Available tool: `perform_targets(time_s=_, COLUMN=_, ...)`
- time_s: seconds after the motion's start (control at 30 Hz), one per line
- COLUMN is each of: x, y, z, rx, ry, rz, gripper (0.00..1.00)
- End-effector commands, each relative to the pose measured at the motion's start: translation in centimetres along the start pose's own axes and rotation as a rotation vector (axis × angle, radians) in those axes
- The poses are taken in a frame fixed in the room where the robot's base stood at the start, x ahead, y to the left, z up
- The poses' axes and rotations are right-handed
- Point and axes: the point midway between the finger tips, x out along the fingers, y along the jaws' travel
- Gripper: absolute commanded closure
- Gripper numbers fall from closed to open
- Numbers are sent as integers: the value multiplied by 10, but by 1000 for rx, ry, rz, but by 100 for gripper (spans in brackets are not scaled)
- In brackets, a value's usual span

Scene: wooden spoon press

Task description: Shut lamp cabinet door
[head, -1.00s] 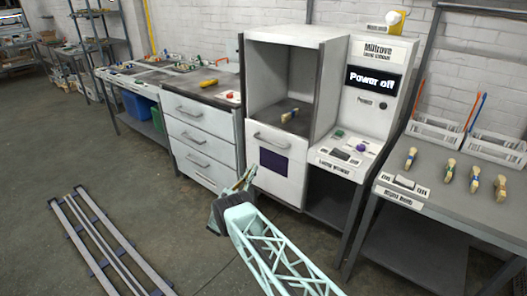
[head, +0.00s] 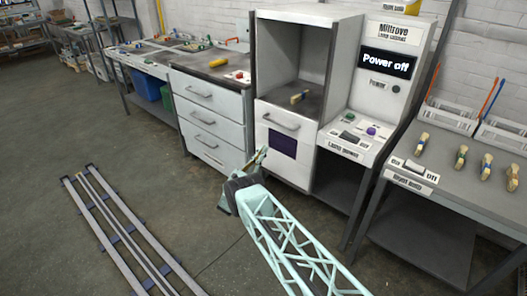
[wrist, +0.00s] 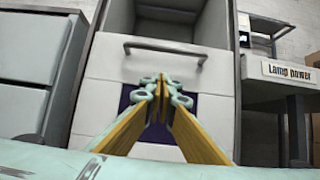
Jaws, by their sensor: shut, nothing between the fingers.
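The lamp cabinet (head: 255,60) is the tall grey-white unit in the middle of the head view. The lamp cabinet door (head: 266,138) is the pale panel below the opening, with a bar handle (head: 281,122) and a dark purple window. In the wrist view the door (wrist: 105,65) and its handle (wrist: 165,48) are straight ahead. My gripper (head: 262,153) is shut and empty in front of the door. In the wrist view its fingertips (wrist: 161,80) show below the handle, covering part of the window.
A control panel (head: 360,135) labelled "Lamp power" and a screen (head: 386,63) reading "Power off" stand right of the cabinet. A drawer unit (head: 212,115) stands left. A bench (head: 440,215) with several brushes is at the right. Floor is clear around the rail (head: 125,235).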

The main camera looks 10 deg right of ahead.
Motion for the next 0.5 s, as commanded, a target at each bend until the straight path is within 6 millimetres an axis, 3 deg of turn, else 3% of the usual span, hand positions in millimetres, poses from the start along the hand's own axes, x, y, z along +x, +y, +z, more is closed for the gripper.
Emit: perform_targets(time_s=0.5, x=66, y=-1, z=-1, rx=1, ry=-1, rz=-3, gripper=100)
